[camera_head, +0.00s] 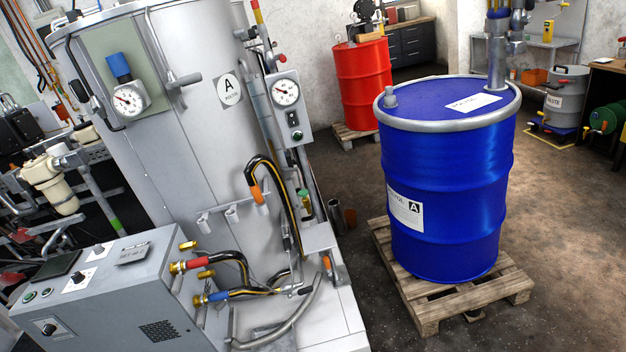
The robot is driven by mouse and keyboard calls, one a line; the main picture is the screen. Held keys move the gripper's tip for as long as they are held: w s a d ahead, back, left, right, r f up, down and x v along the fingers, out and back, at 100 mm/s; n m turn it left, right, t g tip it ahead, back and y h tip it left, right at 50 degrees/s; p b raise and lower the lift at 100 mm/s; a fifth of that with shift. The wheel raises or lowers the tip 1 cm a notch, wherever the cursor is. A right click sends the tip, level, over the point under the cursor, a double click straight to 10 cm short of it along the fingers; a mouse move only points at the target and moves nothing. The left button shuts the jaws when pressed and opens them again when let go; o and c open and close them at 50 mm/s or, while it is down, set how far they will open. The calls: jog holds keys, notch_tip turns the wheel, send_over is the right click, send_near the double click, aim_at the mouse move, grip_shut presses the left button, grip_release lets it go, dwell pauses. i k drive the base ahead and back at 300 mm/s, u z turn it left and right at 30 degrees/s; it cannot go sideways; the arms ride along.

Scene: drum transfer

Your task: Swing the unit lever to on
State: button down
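No lever marked on or off is readable. A grey handle (184,80) sticks out beside the gauge on the panel of the large tank (185,150). A small dark-tipped handle (304,290) shows by the hose ends at the tank's foot. I cannot tell which of these is the unit lever, or its setting. My gripper is not in view.
Red-ended and blue-ended hoses (230,257) run from the unit toward the tank. A blue drum (455,190) labelled A stands on a wooden pallet (428,308) at right. A red drum (364,85) stands behind. Brown floor (570,220) is clear at the right.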

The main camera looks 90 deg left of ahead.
aim_at(222, 304)
jog(key=z, duration=0.1)
jog(key=i, duration=1.5)
jog(key=u, duration=3.85)
jog(key=i, duration=1.05)
jog(key=z, duration=0.05)
